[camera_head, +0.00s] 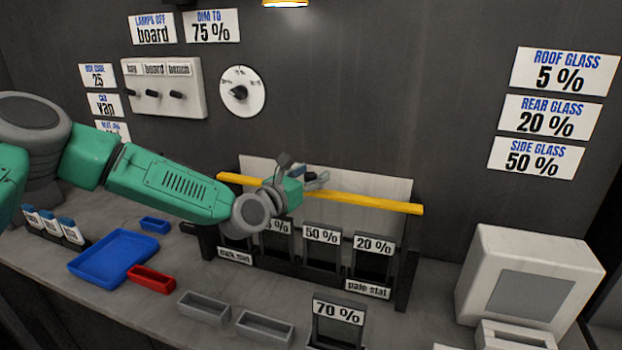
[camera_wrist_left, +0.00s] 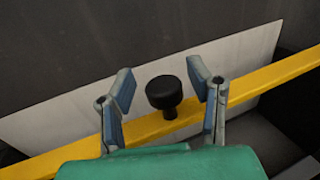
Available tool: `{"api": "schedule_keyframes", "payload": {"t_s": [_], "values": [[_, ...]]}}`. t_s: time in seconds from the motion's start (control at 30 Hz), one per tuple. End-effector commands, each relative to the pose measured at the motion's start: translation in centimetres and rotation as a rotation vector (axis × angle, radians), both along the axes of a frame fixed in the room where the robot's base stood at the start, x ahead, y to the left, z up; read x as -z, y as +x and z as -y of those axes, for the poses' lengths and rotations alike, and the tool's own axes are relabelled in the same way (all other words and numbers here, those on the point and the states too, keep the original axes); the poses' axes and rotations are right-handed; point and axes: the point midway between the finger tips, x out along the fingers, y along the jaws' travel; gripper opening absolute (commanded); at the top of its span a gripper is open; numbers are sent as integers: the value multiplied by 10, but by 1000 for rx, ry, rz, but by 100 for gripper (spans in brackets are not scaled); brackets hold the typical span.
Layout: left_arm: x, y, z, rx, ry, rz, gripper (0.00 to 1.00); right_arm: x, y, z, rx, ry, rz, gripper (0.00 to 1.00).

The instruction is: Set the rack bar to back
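The rack bar is a long yellow bar (camera_head: 370,200) across the top of the dark rack (camera_head: 406,278), in front of a pale panel (camera_head: 385,185). In the left wrist view the bar (camera_wrist_left: 270,80) runs diagonally, with a round black knob (camera_wrist_left: 164,92) standing on it. My left gripper (camera_head: 303,181) is over the bar, left of its middle. In the left wrist view my left gripper (camera_wrist_left: 161,82) is open, one finger on each side of the knob, with visible gaps. The head view does not show the knob clearly. My right gripper is not in view.
The rack holds several dark slots with labels such as 50 % (camera_head: 321,236) and 20 % (camera_head: 374,244). A 70 % holder (camera_head: 338,312) and grey trays (camera_head: 264,327) stand in front. A blue tray (camera_head: 112,258) lies left; a white box (camera_head: 528,280) stands right.

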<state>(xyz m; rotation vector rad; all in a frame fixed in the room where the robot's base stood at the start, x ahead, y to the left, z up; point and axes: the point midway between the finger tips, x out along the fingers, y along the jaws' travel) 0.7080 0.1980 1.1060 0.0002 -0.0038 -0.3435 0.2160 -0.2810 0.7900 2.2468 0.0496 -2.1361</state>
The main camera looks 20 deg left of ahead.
Motion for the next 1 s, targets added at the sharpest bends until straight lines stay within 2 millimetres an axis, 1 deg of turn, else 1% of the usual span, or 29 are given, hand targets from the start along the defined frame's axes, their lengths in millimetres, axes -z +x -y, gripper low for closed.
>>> {"api": "schedule_keyframes", "payload": {"t_s": [0.27,0.37,0.47,0.7,0.8,0.9,1.0], "values": [[1,-4,0,4,-1,-1,47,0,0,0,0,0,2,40],[1,-10,-2,4,-1,-3,47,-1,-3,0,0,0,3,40],[2,-23,-7,5,-1,-4,47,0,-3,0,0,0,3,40],[3,-70,-25,3,-3,-6,47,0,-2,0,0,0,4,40],[3,-87,-30,3,-2,-6,47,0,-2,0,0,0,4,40],[4,-100,-35,4,0,-7,47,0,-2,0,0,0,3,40],[4,-107,-37,4,0,-6,47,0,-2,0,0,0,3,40]]}}
